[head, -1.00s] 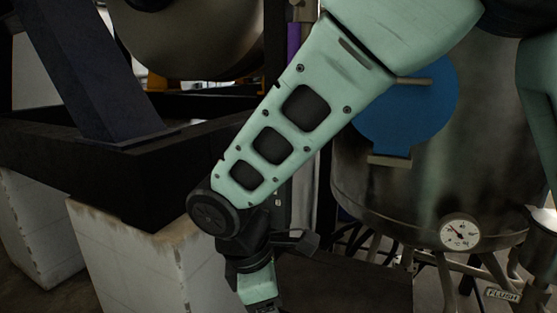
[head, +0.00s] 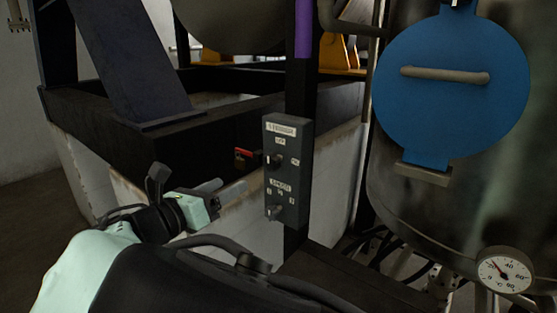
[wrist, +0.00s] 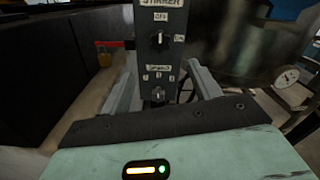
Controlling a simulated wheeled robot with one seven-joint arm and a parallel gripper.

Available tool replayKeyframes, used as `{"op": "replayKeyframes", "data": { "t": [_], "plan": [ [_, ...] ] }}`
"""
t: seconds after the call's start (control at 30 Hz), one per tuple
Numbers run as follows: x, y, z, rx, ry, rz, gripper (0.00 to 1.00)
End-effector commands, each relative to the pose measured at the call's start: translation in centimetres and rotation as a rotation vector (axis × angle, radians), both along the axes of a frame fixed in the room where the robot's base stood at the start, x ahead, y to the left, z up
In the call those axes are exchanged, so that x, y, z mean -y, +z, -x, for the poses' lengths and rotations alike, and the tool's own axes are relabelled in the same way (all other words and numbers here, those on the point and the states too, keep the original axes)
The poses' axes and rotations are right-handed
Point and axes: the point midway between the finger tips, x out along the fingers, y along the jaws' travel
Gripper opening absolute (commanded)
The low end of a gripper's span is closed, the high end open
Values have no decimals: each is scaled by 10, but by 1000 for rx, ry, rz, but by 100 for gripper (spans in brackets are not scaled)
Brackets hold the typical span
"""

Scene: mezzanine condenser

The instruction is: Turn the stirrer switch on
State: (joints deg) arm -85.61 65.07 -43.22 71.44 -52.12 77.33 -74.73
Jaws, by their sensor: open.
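A narrow grey control box (head: 286,172) is fixed to a dark post in the head view. Its upper black knob, the stirrer switch (head: 274,160), also shows in the wrist view (wrist: 158,38). There it sits under an OFF label with ON to its right, and its pale mark points up towards OFF. A second knob (wrist: 158,93) sits lower on the box under numbered marks. My gripper (head: 230,187) is open and empty, to the left of the box and apart from it. In the wrist view its two fingers (wrist: 162,68) flank the lower part of the box.
A red-handled fitting (head: 243,154) is left of the box, behind it. A steel vessel with a blue round hatch (head: 450,110) and a dial gauge (head: 504,270) stands at the right. A black frame (head: 110,110) on pale blocks is at the left.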

Motion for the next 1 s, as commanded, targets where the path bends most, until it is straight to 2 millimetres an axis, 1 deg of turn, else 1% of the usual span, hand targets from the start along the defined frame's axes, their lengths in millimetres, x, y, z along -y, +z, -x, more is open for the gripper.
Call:
{"op": "replayKeyframes", "data": {
  "t": [0.03,0.4,0.6,0.8,1.0],
  "plan": [
    [7,2,-8,-1,-3,1,62],
    [56,2,-70,-1,-5,-2,62],
    [79,2,-99,-2,-4,-2,62],
    [92,1,-117,-1,-2,-5,62],
    [95,0,-121,-2,0,-5,62]
  ]
}}
